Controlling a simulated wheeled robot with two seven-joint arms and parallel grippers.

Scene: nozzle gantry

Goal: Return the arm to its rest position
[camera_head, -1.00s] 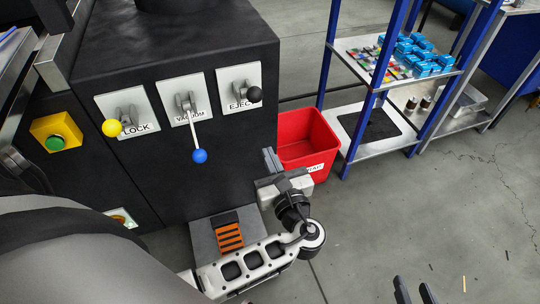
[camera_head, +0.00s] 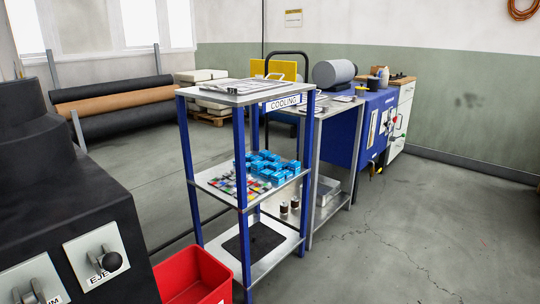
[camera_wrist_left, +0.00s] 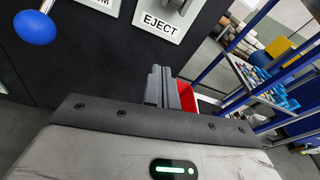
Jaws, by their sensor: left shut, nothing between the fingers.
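My left gripper (camera_wrist_left: 172,88) shows in the left wrist view, its two grey fingers together with nothing between them. It is in front of the black machine panel (camera_wrist_left: 100,65), below the EJECT plate (camera_wrist_left: 163,18), with the red bin (camera_wrist_left: 207,98) behind and to the right of the fingers. A blue knob (camera_wrist_left: 35,27) is at the upper left of that view. Neither of my arms shows in the head view, and my right gripper is in no current view.
The head view shows the black machine (camera_head: 75,215) with its EJECT lever (camera_head: 112,261) at the left and the red bin (camera_head: 195,275) beside it. A blue-legged shelf rack (camera_head: 187,150) holds small blue boxes (camera_head: 268,168). The floor (camera_head: 420,240) at the right is clear.

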